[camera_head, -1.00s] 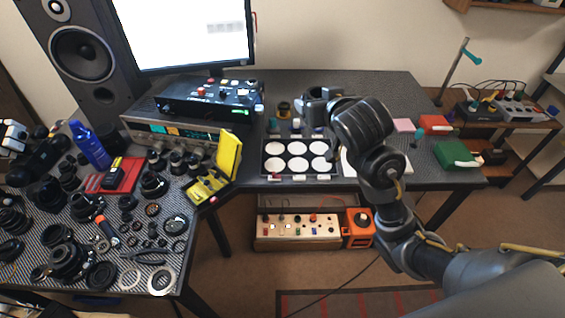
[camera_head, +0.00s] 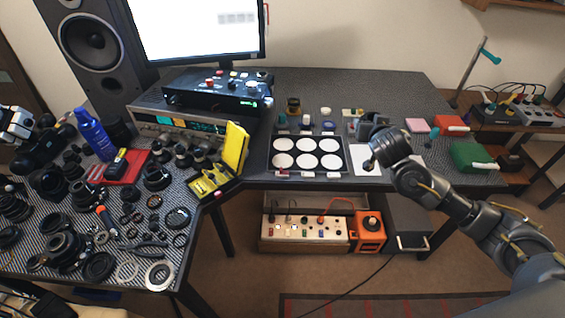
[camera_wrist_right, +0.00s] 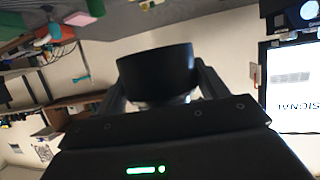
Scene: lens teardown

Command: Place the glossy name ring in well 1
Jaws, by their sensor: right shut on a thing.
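A black ring (camera_wrist_right: 158,70) shows in the right wrist view, gripped between the two fingers of my right gripper (camera_wrist_right: 160,90). Its surface looks dark and plain from here, and no lettering on it can be read. In the head view my right gripper (camera_head: 373,124) is to the right of the well tray, over the back part of the bench; the ring is hard to make out there. The black tray (camera_head: 306,171) has two rows of white round wells, which look empty. I cannot read which is well 1. My left gripper (camera_head: 14,124) is partly visible at the left edge; its jaws are unclear.
A white sheet (camera_head: 366,170) lies right of the tray. A yellow open case (camera_head: 236,148) stands to its left. Small parts, including a dark jar (camera_head: 293,106), stand behind the tray. A green box (camera_head: 470,156) is at the right. Lens parts crowd the left table.

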